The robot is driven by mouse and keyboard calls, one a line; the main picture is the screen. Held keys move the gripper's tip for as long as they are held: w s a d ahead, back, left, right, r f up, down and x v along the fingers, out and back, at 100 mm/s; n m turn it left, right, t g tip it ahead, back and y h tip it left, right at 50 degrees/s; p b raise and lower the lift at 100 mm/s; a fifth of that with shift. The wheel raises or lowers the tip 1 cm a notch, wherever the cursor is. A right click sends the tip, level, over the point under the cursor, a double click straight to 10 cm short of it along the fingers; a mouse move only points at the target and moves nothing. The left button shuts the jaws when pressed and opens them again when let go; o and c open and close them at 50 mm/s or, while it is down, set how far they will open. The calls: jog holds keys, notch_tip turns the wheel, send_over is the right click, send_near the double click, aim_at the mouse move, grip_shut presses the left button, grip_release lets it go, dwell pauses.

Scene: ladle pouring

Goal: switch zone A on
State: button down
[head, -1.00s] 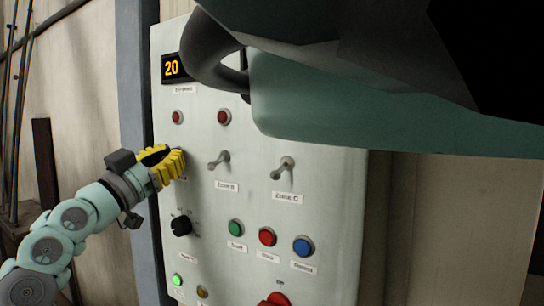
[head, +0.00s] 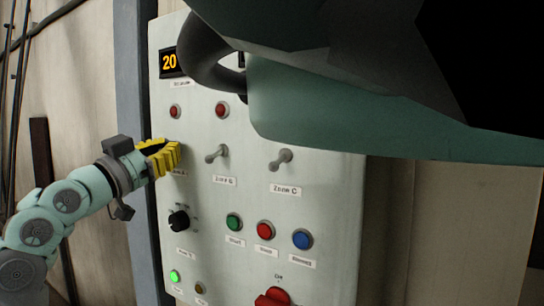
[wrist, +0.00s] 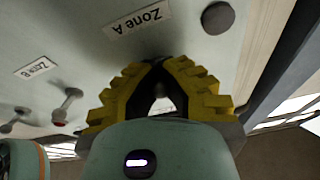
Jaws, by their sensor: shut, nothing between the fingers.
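The zone A switch is hidden behind my gripper in the head view, at the left of the pale control panel (head: 330,220). My gripper (head: 174,157) has yellow ridged fingers, drawn together close to the panel. In the wrist view the fingers (wrist: 161,68) meet at their tips beside the Zone A label (wrist: 140,22). A small grey shape shows in the gap behind the fingertips; I cannot tell whether it is the zone A lever or whether the fingers touch it. Two red lamps (head: 175,111) (head: 222,109) above are dark.
The zone B lever (head: 217,153) and zone C lever (head: 281,159) stand to the right. Below are a black knob (head: 179,221), green (head: 234,222), red (head: 265,230) and blue (head: 302,239) buttons, a lit green lamp (head: 174,276) and a red main switch (head: 272,297). A display (head: 169,63) reads 20.

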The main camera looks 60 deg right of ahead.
jog(key=shift+a+f+y+b, duration=0.15)
jog(key=shift+y+b, duration=0.65)
jog(key=shift+b, duration=2.65)
jog(key=y+b, duration=0.2)
jog(key=b, duration=0.2)
jog(key=shift+r, duration=0.4)
jog(key=shift+r+y, duration=0.25)
jog(key=shift+y, duration=0.25)
jog(key=shift+r+y, duration=0.1)
jog(key=shift+y, duration=0.3)
jog(key=shift+y+p, duration=0.45)
jog(key=shift+y, duration=0.15)
jog(key=c, duration=1)
grip_release()
